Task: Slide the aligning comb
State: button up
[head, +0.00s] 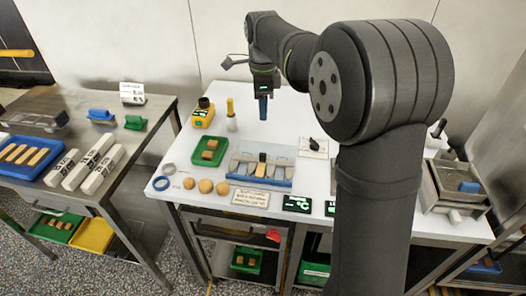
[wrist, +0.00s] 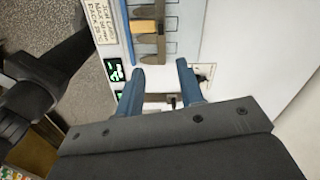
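A low unit with a blue front bar (head: 258,181) and grey tines lies on the white table in the head view. I take the row of tines (head: 276,172) to be the aligning comb, but cannot tell for sure. A brown bar (head: 261,165) lies among them. In the wrist view the blue bar (wrist: 127,35), grey tines (wrist: 146,48) and brown bar (wrist: 145,27) show at the top. My gripper (head: 263,106) hangs above the table behind the unit. In the wrist view my gripper (wrist: 159,84) has its blue fingers apart, with nothing held between them.
A green tray (head: 209,151) with brown pieces, a yellow device (head: 203,114) and round balls (head: 206,186) stand left of the unit. A label card (head: 250,197) and dark display (head: 297,204) stand in front. A black knob (head: 314,144) is to the right. Bare table lies behind.

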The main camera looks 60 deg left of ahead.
aim_at(263, 153)
notch_tip(263, 153, down, 17)
jog(key=m, duration=0.2)
jog(key=shift+a+f+m, duration=0.1)
jog(key=shift+f+m, duration=0.05)
jog(key=shift+m, duration=0.15)
dwell(0.4)
jog(key=shift+w, duration=0.1)
grip_shut()
